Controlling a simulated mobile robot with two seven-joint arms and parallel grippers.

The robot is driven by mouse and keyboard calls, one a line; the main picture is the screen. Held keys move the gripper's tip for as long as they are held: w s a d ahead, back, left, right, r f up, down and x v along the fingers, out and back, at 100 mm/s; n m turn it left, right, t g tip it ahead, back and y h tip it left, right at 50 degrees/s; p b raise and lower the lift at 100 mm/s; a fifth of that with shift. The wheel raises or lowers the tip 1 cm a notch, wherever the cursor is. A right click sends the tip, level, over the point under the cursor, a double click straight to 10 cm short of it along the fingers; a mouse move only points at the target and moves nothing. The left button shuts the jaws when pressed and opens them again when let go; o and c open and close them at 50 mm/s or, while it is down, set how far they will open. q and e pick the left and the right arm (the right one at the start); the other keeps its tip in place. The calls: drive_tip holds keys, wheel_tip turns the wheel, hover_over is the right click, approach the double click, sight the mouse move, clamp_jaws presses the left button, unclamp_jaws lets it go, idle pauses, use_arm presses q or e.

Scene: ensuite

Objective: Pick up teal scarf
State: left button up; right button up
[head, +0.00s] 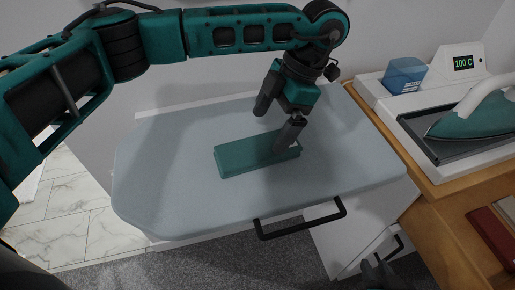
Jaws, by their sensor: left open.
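The teal scarf (240,159) is a flat folded block on the grey padded board (160,190). My left gripper (274,128) comes down over the scarf from above and is open. One finger is at the scarf's right end and overlaps it in the picture. The other finger is behind the scarf's far edge, over the board. I cannot tell whether either finger touches the scarf.
Right of the board, a wooden counter holds an iron (475,112) on its station, a blue box (404,75) and a display (464,63) reading 100 C. Red items (495,235) lie at the lower right. A black handle (300,225) juts from the board's front.

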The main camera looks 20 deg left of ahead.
sight(264, 146)
use_arm(q)
drive_tip(key=x, duration=0.5)
drive_tip(key=shift+s+d+f+p, duration=0.1)
drive_tip(key=shift+s+d+p, duration=0.1)
drive_tip(key=shift+p, duration=0.15)
drive_tip(key=shift+c, duration=0.3)
drive_tip(key=c, duration=1)
drive_tip(key=shift+c, duration=0.2)
